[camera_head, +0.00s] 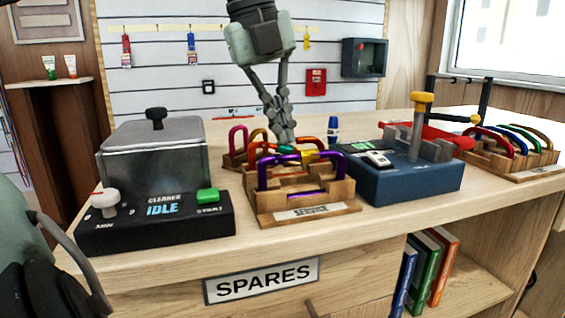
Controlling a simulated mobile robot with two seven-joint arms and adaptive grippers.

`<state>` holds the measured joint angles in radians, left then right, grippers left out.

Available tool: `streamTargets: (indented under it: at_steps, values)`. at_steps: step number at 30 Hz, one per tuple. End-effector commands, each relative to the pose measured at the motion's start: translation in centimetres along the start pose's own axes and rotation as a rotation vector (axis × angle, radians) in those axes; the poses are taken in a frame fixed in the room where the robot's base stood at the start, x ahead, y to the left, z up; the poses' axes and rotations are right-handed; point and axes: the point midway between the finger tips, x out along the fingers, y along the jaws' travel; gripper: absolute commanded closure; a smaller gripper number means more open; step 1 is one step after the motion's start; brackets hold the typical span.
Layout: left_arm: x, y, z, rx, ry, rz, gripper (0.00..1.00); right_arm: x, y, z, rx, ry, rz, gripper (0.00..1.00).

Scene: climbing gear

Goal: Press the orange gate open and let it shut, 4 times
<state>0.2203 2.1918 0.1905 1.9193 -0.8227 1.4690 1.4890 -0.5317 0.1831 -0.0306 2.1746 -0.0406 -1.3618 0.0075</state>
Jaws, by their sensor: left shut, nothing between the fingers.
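The service rack (306,212) is a wooden stand in the middle of the counter, labelled SERVICE. A small orange-yellow piece (309,155), which looks like the orange gate, shows along the top of the carabiners, beside a green piece (288,149). My left gripper (284,137) reaches down from the top with its fingers together and empty. Its tips are just above or behind the green piece, left of the orange one; I cannot tell whether they touch. My right gripper is not in view.
A cleaner box (155,165) with a control panel stands left of the rack. A blue tester (410,183) with a yellow-topped lever stands close on its right. Another rack of coloured carabiners (515,160) is at far right. The front counter strip is clear.

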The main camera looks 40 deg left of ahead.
Motion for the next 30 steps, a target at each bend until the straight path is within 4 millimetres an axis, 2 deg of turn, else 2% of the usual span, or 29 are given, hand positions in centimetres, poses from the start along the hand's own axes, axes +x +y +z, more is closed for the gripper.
streamTargets:
  at_steps: [20, 30]
  values:
    - [-6.4, -1.6, 0.0, -0.001, 0.000, 0.003, 1.00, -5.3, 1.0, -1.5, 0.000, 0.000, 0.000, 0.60]
    - [-6.6, -1.7, 0.0, -0.001, 0.001, 0.002, 1.00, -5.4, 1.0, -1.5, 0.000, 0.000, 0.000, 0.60]
